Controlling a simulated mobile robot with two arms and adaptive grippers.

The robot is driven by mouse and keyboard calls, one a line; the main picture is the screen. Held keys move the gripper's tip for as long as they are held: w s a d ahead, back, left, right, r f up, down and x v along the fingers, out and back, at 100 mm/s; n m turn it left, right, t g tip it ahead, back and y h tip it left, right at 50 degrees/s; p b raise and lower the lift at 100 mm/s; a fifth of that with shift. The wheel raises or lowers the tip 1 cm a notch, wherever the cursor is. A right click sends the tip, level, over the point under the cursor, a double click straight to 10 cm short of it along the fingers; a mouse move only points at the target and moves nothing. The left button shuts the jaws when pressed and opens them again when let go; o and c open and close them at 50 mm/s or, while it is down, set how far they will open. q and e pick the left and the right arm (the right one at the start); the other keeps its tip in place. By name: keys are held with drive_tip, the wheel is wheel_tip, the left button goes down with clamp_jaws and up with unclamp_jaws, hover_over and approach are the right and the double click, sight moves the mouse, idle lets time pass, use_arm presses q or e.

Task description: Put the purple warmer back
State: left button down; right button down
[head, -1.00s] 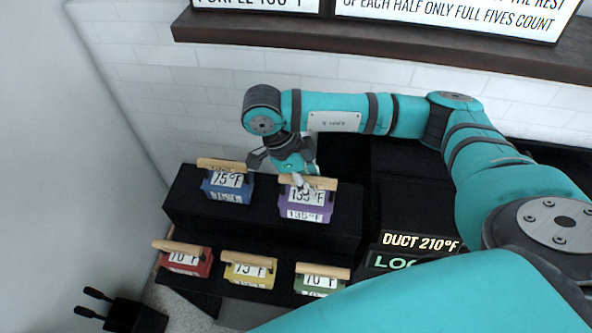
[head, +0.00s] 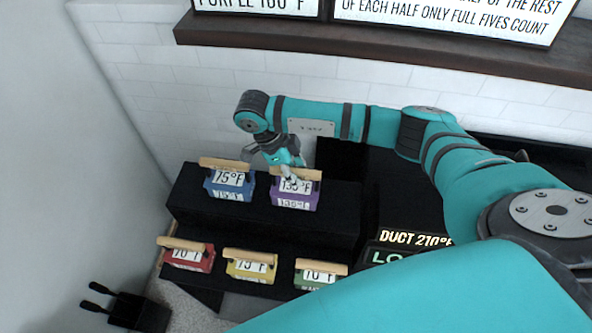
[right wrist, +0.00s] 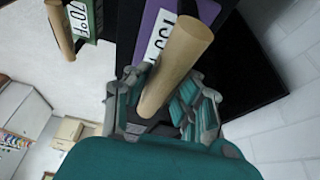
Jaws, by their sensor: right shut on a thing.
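The purple warmer (head: 295,195), labelled 135°F, is at the upper step of the black stand, right of the blue warmer (head: 229,187). A narrow gap separates the two. My right gripper (head: 290,176) is shut on its wooden handle, which also shows between the fingers in the right wrist view (right wrist: 175,65). The purple body (right wrist: 205,12) is partly cut off there. I cannot tell whether its base touches the step. My left gripper is not in view.
Red (head: 187,256), yellow (head: 250,266) and green (head: 320,275) warmers stand on the lower step. A lit DUCT 210°F sign (head: 415,238) is at right. Signs rest on a dark shelf (head: 370,50) above. A black two-pronged object (head: 138,312) is at lower left.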

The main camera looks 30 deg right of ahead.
drive_tip(key=shift+f, duration=0.1)
drive_tip(key=c, duration=1.2)
unclamp_jaws()
drive_tip(key=shift+o, duration=0.2)
drive_tip(key=shift+r, duration=0.2)
drive_tip(key=shift+w+a+r, duration=0.1)
drive_tip(key=shift+a+r, duration=0.1)
drive_tip(key=shift+r, duration=0.05)
drive_tip(key=b+v, duration=0.1)
drive_tip(key=v, duration=1)
drive_tip(key=shift+r, duration=0.15)
